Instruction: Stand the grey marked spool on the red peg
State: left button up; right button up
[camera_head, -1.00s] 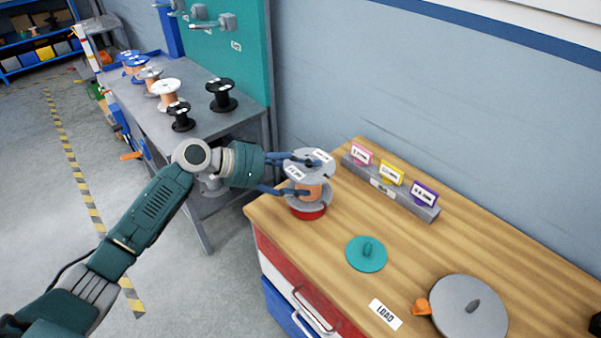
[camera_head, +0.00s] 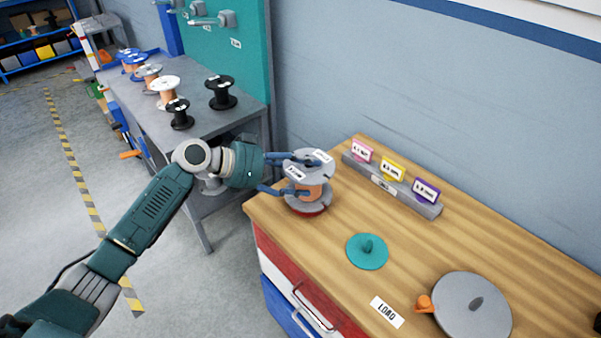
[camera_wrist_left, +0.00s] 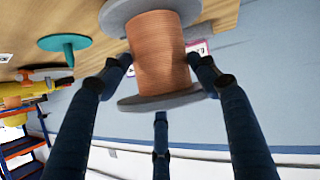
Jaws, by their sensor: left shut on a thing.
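The grey spool (camera_head: 316,168), wound with copper wire and bearing white labels on its top flange, stands upright at the left end of the wooden bench top. It also fills the top of the left wrist view (camera_wrist_left: 160,55). Only a thin rim of the red peg's base (camera_head: 313,214) shows under the spool's lower flange; the peg itself is hidden. I cannot tell whether the flange rests fully on the base. My left gripper (camera_head: 306,175) is shut on the spool, its fingers around the copper winding between the flanges. My right gripper is out of view.
A teal peg (camera_head: 367,251) and a grey disc (camera_head: 473,306) with an orange handle stand to the right on the bench. A holder with coloured tags (camera_head: 390,187) lies behind. Several other spools stand on the grey table (camera_head: 203,119) at the back left.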

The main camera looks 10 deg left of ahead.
pick_arm(q)
jog(key=shift+f+b, duration=0.6)
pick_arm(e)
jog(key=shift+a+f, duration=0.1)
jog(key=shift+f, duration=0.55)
pick_arm(q)
jog(key=shift+f, duration=0.1)
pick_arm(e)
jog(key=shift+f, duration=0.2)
pick_arm(q)
jog(key=shift+f+b, duration=0.3)
jog(key=shift+b, duration=0.1)
jog(key=shift+a+f, duration=0.1)
jog(key=shift+f, duration=0.2)
jog(key=shift+a+f+b, duration=0.1)
jog(key=shift+f+b, duration=0.2)
jog(key=shift+b, duration=0.25)
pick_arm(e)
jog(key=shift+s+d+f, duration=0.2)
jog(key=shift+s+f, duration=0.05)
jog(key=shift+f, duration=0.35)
pick_arm(q)
jog(key=shift+s+f, duration=0.1)
jog(key=shift+f, duration=0.05)
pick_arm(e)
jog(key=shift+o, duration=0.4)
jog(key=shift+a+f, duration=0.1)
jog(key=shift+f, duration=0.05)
